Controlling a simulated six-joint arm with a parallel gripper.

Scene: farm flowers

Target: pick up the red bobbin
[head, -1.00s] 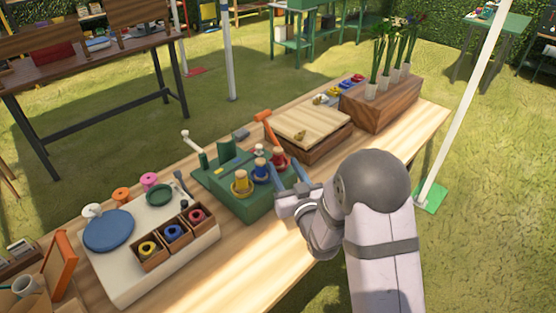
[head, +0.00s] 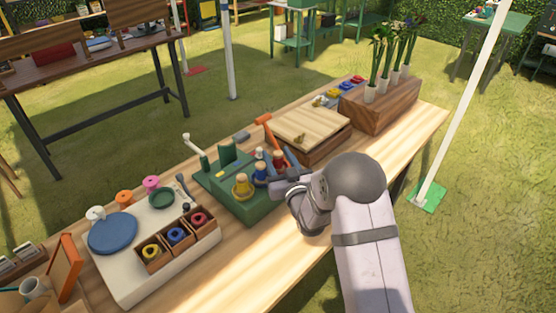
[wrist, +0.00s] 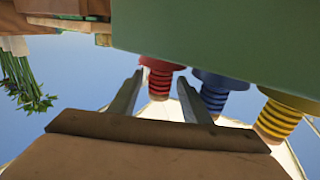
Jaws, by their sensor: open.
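The red bobbin (head: 278,158) stands on the green stand (head: 252,211), at the right end of a row with a blue bobbin (head: 260,173) and a yellow bobbin (head: 242,186). My gripper (head: 282,168) is open at the right end of the row, close to the red bobbin and partly hiding it. In the wrist view, the open fingers of my gripper (wrist: 160,90) point towards the red bobbin (wrist: 160,78), which shows between their tips. The blue bobbin (wrist: 215,92) is right of the fingers there, the yellow bobbin (wrist: 282,115) further right. Contact cannot be told.
A white board (head: 120,283) with a blue disc (head: 113,233) and wooden compartments of coloured rings (head: 175,236) lies left. A wooden lidded box (head: 310,130) and a planter with stems (head: 385,105) stand right. The table front right is clear.

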